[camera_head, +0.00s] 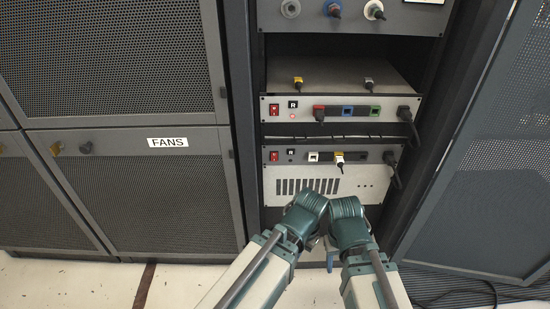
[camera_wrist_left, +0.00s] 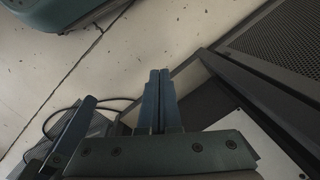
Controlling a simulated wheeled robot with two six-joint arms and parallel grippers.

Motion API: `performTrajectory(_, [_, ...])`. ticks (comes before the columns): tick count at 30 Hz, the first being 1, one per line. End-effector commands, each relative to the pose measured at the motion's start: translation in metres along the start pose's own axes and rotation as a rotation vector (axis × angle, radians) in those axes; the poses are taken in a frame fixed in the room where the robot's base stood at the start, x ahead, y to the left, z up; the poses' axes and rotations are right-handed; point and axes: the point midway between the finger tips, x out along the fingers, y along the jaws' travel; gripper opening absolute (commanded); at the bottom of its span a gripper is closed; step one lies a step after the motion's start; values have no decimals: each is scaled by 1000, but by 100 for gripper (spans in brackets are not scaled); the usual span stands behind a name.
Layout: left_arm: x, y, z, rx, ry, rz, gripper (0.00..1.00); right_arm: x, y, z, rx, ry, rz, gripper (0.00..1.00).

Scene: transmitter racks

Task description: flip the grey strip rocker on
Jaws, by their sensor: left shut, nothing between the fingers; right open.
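I cannot make out a grey strip or its rocker in either view; the rack's foot is partly hidden behind my wrists in the head view. My left gripper (camera_wrist_left: 159,75) shows in the left wrist view with its two dark blue fingers together and nothing between them. In the head view its fingers are hidden by the wrists. My right gripper (camera_head: 331,257) is open low in front of the rack, close beside the left one; only a little of its blue finger shows.
Two rack units, the upper (camera_head: 340,105) and the lower (camera_head: 345,180), carry red rockers (camera_head: 274,109) and plugs. A mesh door (camera_head: 485,160) stands right and FANS cabinets (camera_head: 140,190) left. Dark cables (camera_head: 470,292) lie on the floor at right. Pale floor (camera_head: 60,285) is clear at left.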

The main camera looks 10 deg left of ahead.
Motion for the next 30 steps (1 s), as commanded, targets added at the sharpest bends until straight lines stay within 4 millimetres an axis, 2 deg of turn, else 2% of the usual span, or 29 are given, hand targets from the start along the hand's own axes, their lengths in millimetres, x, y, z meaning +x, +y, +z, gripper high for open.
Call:
performTrajectory(8, [-55,-28,-3,-65,15,19,0,-58,6,4,3,-2,0,50])
performTrajectory(14, [-100,-69,-10,-201,47,40,0,-106,10,7,7,-3,-1,50])
performTrajectory(19, [-139,-116,-22,-455,87,29,0,-148,14,9,12,-5,-3,50])
performTrajectory(21, [-146,-130,-30,-608,106,6,0,-155,15,10,13,-5,-4,50])
performTrajectory(24, [-150,-140,-40,-796,132,-31,0,-157,15,10,14,-5,-4,50])
performTrajectory(30, [-156,-148,-62,-1140,212,-99,0,-157,15,10,15,-5,-4,50])
